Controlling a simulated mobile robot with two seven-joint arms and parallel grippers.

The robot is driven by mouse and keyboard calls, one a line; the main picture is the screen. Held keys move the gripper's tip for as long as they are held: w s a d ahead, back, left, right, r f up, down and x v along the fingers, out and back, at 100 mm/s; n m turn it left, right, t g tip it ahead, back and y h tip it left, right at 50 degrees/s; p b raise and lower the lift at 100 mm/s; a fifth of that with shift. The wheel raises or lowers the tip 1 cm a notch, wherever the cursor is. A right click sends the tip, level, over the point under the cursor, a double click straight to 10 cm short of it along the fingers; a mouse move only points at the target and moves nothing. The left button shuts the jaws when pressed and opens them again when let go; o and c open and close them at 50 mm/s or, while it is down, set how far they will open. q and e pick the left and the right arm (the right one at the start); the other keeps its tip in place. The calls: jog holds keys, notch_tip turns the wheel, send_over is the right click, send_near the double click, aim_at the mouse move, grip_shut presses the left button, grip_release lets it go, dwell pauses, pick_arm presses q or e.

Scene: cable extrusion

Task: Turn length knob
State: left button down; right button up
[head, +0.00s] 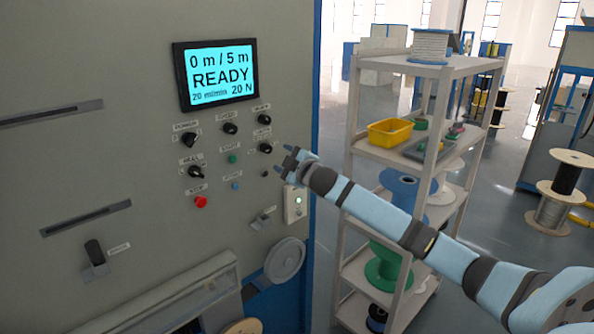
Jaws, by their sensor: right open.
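The grey machine panel (110,170) carries several small black knobs with white labels. A black knob (265,148) sits at the right of the lower row; the label above it seems to read LENGTH, but it is small and blurred. My right gripper (286,156) is open at the panel's right side, just right of that knob. Its fingers point toward the panel, and I cannot tell that they touch the knob. A lit display (219,75) reads "0 m / 5 m READY", with 20 m/min and 20 N below. My left gripper is not in view.
Nearby are a green button (232,159), a blue button (235,186), a red stop button (201,202) and a box with a green light (297,204). A grey shelf (438,72) with a yellow bin (390,132) and spools stands behind my right arm.

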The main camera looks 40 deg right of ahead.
jog(key=s, duration=0.6)
jog(key=shift+b, duration=0.45)
jog(key=shift+a, duration=0.1)
